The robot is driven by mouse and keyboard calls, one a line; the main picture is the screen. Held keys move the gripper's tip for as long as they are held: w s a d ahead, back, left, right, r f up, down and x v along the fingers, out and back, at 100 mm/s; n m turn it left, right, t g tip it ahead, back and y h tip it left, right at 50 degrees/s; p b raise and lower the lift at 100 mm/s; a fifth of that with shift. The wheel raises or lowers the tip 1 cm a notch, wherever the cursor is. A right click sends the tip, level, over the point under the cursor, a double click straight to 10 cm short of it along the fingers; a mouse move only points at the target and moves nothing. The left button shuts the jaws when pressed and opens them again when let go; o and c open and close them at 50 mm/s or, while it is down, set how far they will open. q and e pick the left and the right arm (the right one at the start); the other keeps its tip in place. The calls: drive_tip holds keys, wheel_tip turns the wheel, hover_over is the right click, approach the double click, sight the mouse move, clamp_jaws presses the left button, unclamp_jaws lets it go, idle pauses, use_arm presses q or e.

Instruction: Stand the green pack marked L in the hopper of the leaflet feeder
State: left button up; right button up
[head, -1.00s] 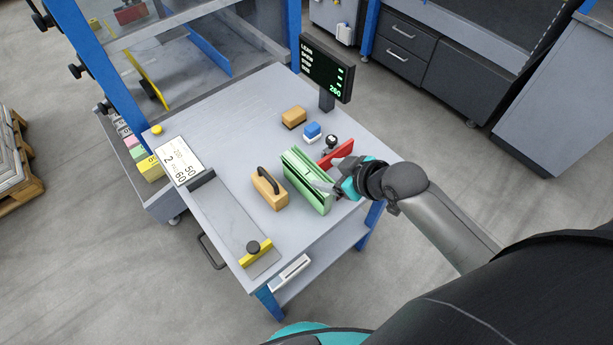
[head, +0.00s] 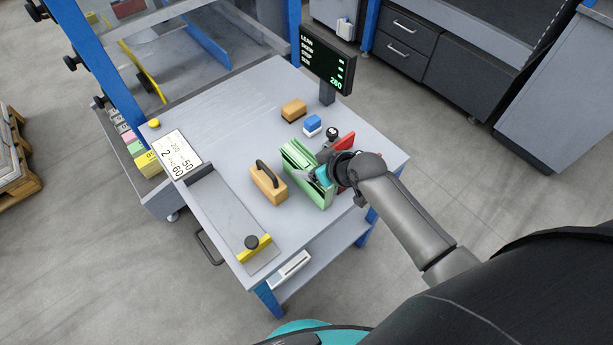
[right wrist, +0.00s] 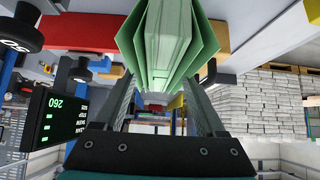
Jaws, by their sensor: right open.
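Green packs (head: 308,175) stand upright on the grey table, beside a red plate (head: 347,143). No letter L is legible on them. My right gripper (head: 318,178) is open at their right end. In the right wrist view the green packs (right wrist: 168,35) lie just ahead of the open right gripper (right wrist: 165,85), in line with the gap between its fingers. I cannot tell whether a finger touches them. A blue-framed machine with a clear panel and a yellow guide (head: 146,70) stands at the upper left; I cannot tell whether its hopper shows. My left gripper is not in view.
A tan block with a dark handle (head: 268,185) stands left of the packs. A tan block (head: 293,110), a blue-and-white block (head: 312,125) and a black-knobbed stamp stand behind. A display (head: 327,68) rises at the table's back. A chute with a yellow stop (head: 255,249) fills the left side.

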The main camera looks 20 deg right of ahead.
sight(301, 164)
drive_tip(key=shift+b+x, duration=0.9)
drive_tip(key=shift+x, duration=1.7)
clamp_jaws()
drive_tip(key=shift+r, duration=0.1)
